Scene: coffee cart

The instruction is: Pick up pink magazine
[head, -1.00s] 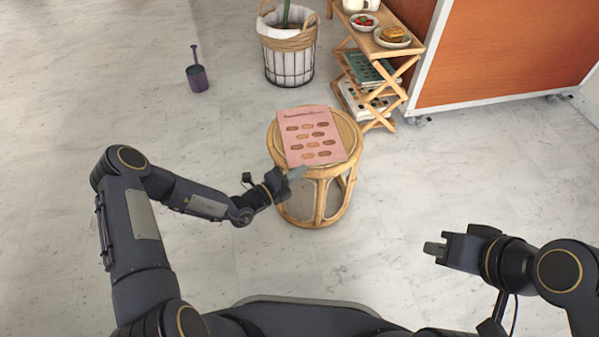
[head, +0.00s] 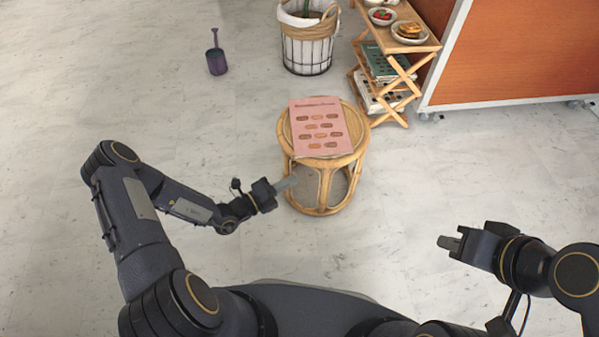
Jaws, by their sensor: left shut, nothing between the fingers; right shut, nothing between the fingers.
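The pink magazine (head: 320,128) lies flat on top of a round rattan stool (head: 345,163) in the middle of the head view. Its cover shows rows of brown oval shapes. My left gripper (head: 290,183) is shut and empty, just in front of and to the left of the stool, apart from the magazine. My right gripper (head: 443,242) is shut and empty, well to the right and nearer to me, over bare floor.
A white basket (head: 307,52) with a plant stands behind the stool. A wooden shelf (head: 420,47) with plates and magazines is at the back right, beside an orange panel (head: 530,45).

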